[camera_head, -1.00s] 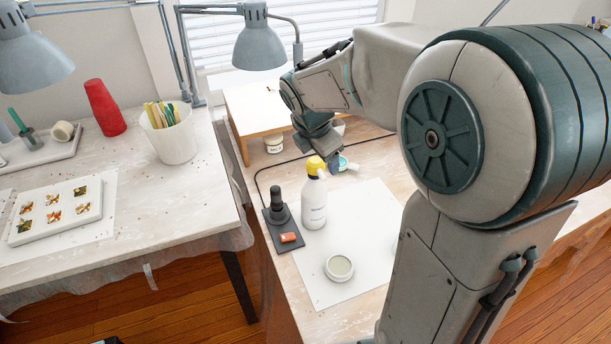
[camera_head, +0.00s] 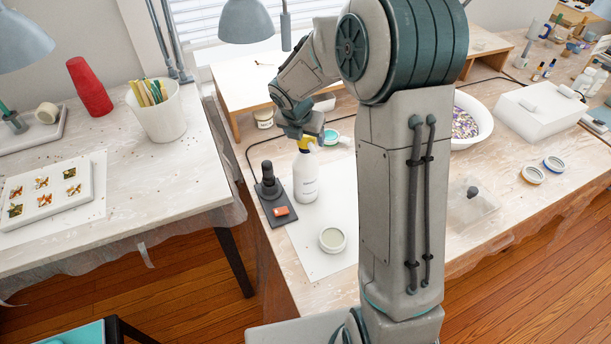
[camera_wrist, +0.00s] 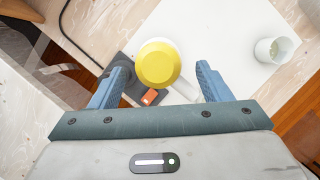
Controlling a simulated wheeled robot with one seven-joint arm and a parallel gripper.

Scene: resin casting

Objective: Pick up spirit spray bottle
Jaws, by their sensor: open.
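The spirit spray bottle (camera_head: 306,180) is white with a yellow top and stands upright on the table, at the edge of a white sheet. My gripper (camera_head: 305,135) is above it at its top, and partly hides the yellow head in the head view. In the wrist view the yellow top (camera_wrist: 158,64) lies between and a little beyond the two blue-grey fingers of my gripper (camera_wrist: 160,84). The fingers are spread wide, with space on both sides of the bottle. I cannot tell the exact height of the fingertips against the bottle.
A dark stand (camera_head: 268,182) with an orange block (camera_head: 282,211) is close left of the bottle. A round pale cup (camera_head: 332,240) sits in front on the white sheet (camera_head: 312,262). A teal-rimmed jar (camera_head: 331,137) and a lidded jar (camera_head: 264,118) are behind.

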